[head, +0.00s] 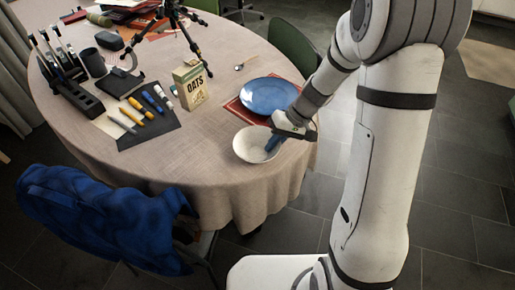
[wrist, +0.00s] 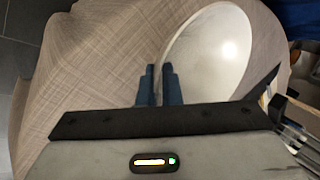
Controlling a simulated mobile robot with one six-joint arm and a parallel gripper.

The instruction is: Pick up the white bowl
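The white bowl (head: 247,143) is near the front right edge of the round table, in front of the blue plate. In the wrist view the bowl (wrist: 215,50) fills the upper middle, and its left rim runs between my fingers. My gripper (head: 271,146) reaches down over the bowl's right side with blue fingers. In the wrist view the gripper (wrist: 159,72) has its fingers close together, one outside the wall and one inside, with the rim pinched in the narrow gap. The bowl looks upright and at table height; its underside is hidden.
The blue plate (head: 268,94) lies on a red mat (head: 234,105) just behind the bowl. An oats box (head: 190,86) stands to the left. A blue-draped chair (head: 95,210) is at the front left.

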